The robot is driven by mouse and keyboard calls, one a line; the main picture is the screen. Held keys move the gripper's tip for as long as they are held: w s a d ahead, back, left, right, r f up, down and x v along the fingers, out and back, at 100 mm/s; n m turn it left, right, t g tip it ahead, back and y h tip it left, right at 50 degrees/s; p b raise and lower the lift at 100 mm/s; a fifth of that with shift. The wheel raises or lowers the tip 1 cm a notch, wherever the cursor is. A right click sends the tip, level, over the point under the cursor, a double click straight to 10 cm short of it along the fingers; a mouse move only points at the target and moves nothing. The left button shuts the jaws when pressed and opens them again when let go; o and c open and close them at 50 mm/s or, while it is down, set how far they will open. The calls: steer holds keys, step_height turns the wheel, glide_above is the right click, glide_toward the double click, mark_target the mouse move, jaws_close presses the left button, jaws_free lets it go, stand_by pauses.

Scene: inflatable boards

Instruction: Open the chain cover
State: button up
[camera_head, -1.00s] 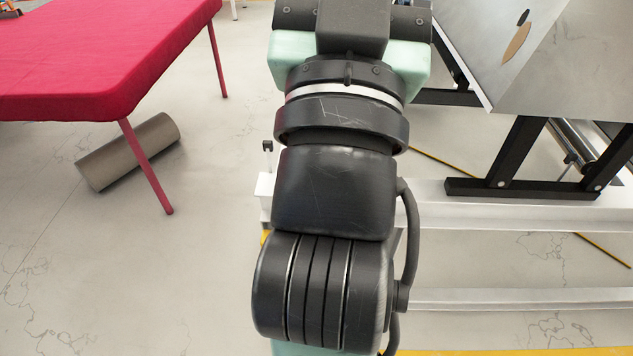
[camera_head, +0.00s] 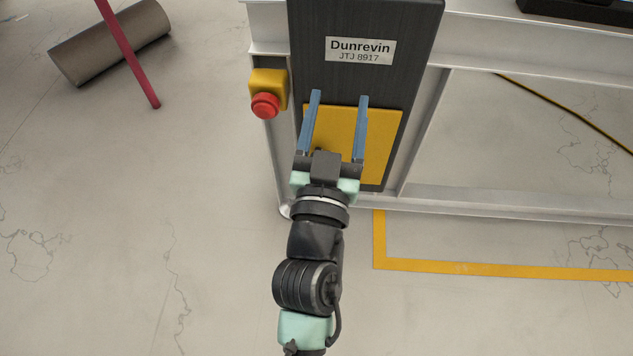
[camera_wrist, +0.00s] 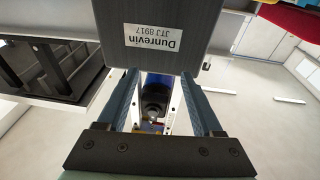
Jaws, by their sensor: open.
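A dark panel (camera_head: 365,20) with a white label reading "Dunrevin JTJ 8917" (camera_head: 360,49) stands on a white frame. A yellow plate (camera_head: 381,140) is on its lower part. I cannot tell which part is the chain cover. My gripper (camera_head: 339,96) is open, its two blue fingers reaching over the yellow plate's upper edge in the head view. I see no contact, and the depth is unclear. In the wrist view the dark panel (camera_wrist: 155,14) lies beyond the fingers. A dark round thing, not clear to me, shows between them. My gripper hides part of the yellow plate.
A red button (camera_head: 265,105) on a yellow box (camera_head: 268,82) sits just left of the panel. White frame beams (camera_head: 500,205) run to the right. Yellow floor tape (camera_head: 480,267) lies below them. A grey cylinder (camera_head: 110,42) lies at the upper left.

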mark_target(347, 155)
steer(key=s+a+f+g+y+b, duration=0.1)
steer(key=f+b, duration=0.2)
steer(key=f, duration=0.5)
steer(key=s+a+f+n+b, duration=0.1)
steer(key=s+f+b, duration=0.15)
steer(key=f, duration=0.55)
steer(key=s+a+f+g+y+b, duration=0.15)
steer(key=f+b, duration=0.25)
steer(key=f, duration=0.5)
steer(key=w+b, duration=0.1)
steer(key=w, duration=1.3)
steer(key=shift+r+h, duration=0.35)
steer(key=shift+a, duration=0.1)
steer(key=shift+s, duration=0.1)
jaws_close()
